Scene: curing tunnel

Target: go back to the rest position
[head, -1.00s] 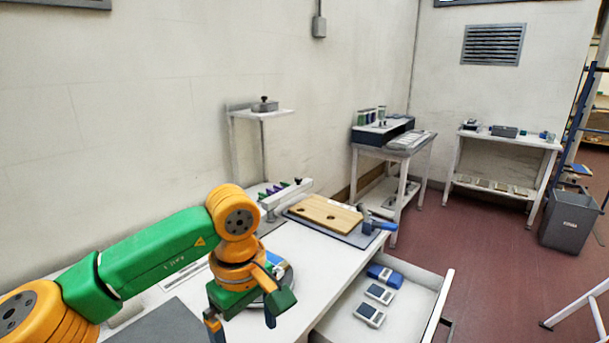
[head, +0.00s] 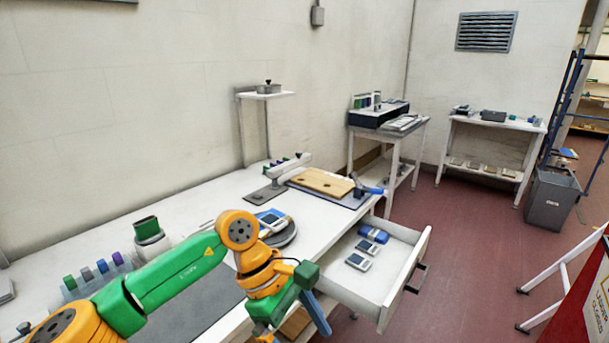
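My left arm comes in from the lower left over the white workbench (head: 200,205). Its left gripper (head: 292,326) hangs at the front edge of the bench, left of the open drawer (head: 398,275). Its fingers are spread apart, with nothing seen between them; the tips are near the bottom edge of the picture. My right gripper and arm are not in view.
A device (head: 270,219) lies on a round plate behind my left forearm. The drawer sticks out, holding a blue item (head: 373,234) and two devices. A wooden board (head: 322,182) lies at the bench's far end. A red sign (head: 590,300) stands lower right.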

